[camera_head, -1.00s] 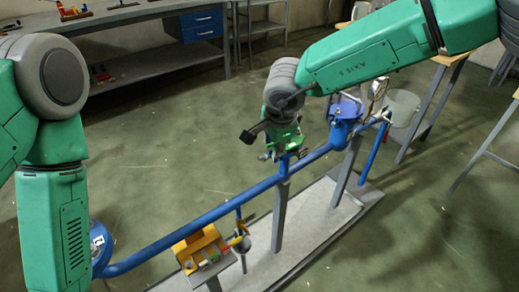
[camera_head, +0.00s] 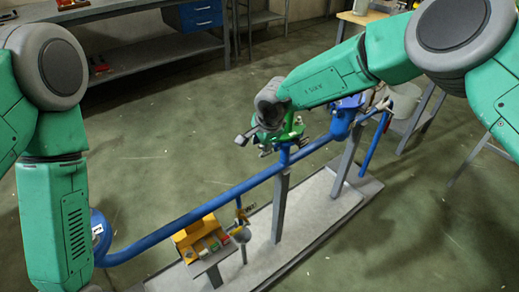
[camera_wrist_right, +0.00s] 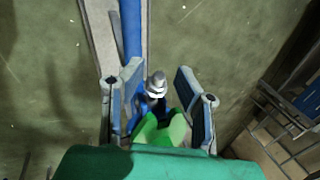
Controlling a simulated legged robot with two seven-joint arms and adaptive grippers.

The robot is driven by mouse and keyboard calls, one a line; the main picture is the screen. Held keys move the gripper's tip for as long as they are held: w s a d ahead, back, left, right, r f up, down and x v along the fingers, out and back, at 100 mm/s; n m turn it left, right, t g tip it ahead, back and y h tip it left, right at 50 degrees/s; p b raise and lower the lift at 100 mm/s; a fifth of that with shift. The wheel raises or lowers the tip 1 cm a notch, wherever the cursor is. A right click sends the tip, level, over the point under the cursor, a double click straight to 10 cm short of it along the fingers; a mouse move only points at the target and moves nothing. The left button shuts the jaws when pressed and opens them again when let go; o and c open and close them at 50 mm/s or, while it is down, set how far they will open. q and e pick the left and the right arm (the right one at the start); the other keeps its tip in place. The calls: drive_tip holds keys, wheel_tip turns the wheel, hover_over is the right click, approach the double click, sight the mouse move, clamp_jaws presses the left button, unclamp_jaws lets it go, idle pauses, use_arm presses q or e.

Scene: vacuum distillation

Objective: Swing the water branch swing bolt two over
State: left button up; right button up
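The blue pipe (camera_head: 220,196) runs diagonally across the head view, with a branch near its right part. My right gripper (camera_head: 284,143) is at this branch, partly hidden by my wrist. In the right wrist view my right gripper (camera_wrist_right: 160,98) is open, its two fingers apart. A grey, cone-topped bolt-like piece (camera_wrist_right: 156,82) lies between the fingers, with blue metal behind it. I cannot tell whether a finger touches it, or whether it is swing bolt two. A bright green part (camera_wrist_right: 163,131) sits below it. My left arm is at the left; its gripper is out of view.
A yellow box with coloured parts (camera_head: 200,232) stands under the pipe. Grey posts (camera_head: 280,208) rise from a pale base plate (camera_head: 312,222). A blue vessel (camera_head: 341,122) is right of the branch. A workbench (camera_head: 140,62) is behind. The floor between is clear.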

drive_tip(key=shift+w+a+f, duration=0.1)
drive_tip(key=shift+w+f, duration=0.1)
drive_tip(key=shift+f, duration=0.35)
clamp_jaws()
